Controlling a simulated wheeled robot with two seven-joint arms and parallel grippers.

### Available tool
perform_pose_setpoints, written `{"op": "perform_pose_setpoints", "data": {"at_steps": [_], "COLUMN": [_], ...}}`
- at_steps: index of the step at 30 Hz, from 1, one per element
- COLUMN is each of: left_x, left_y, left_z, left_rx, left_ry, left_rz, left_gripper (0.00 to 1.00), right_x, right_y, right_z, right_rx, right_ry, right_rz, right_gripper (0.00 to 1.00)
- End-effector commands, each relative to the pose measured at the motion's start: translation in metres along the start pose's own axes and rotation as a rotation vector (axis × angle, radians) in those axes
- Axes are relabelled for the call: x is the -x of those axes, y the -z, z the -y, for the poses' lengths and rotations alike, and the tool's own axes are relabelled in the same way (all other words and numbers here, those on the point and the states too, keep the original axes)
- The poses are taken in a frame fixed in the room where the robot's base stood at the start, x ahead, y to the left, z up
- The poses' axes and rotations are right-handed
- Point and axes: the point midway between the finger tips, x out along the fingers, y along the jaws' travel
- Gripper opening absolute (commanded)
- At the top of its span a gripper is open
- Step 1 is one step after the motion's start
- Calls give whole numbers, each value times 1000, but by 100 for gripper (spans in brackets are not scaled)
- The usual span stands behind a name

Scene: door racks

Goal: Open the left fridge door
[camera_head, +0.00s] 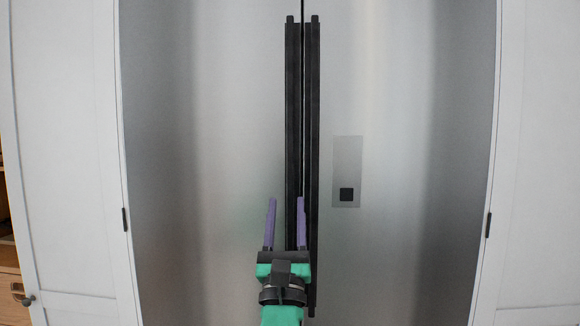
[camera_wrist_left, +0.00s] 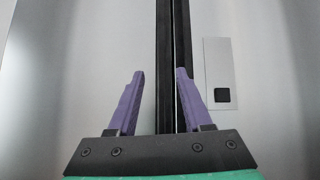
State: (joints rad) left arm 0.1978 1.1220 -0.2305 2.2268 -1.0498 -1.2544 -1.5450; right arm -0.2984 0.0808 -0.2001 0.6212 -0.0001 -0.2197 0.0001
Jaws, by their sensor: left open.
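The left fridge door (camera_head: 205,150) is a brushed steel panel and stands shut. Its long black vertical handle (camera_head: 292,100) runs beside the centre seam. My left gripper (camera_head: 286,202), with purple fingers, is open and upright in front of the lower part of this handle. In the left wrist view the left handle (camera_wrist_left: 163,40) shows in the gap between the fingers (camera_wrist_left: 160,72), closer to the right finger. The right finger overlaps the handles in the picture; I cannot tell whether it touches. The handle's lower end is hidden behind my gripper. My right gripper is not in view.
The right fridge door (camera_head: 415,130) is shut, with its own black handle (camera_head: 313,110) close beside the left one. A dispenser panel (camera_head: 347,172) with a black square is on it. White cabinet panels (camera_head: 65,130) flank the fridge on both sides. A wooden drawer shows at far left.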

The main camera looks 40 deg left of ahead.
Motion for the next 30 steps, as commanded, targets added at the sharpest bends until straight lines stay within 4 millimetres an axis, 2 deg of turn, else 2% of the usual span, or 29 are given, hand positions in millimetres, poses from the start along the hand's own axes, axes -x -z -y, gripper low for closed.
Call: {"op": "perform_pose_setpoints", "data": {"at_steps": [1,5,15,18,23,30], "left_x": [-4,-21,-112,-132,-148,-148], "left_y": [-13,-22,-30,-29,-26,-24], "left_z": [2,3,4,4,5,5], "left_rx": [-57,-88,-83,-81,-82,-80], "left_ry": [10,12,9,9,13,14], "left_rz": [50,71,66,64,64,63], "left_gripper": [50,50,50,50,50,50], "right_x": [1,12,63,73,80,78], "right_y": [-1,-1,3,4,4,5], "right_z": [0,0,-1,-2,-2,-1], "right_rx": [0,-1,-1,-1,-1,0], "right_ry": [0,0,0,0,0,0], "right_rz": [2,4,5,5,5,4], "right_gripper": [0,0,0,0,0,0]}}
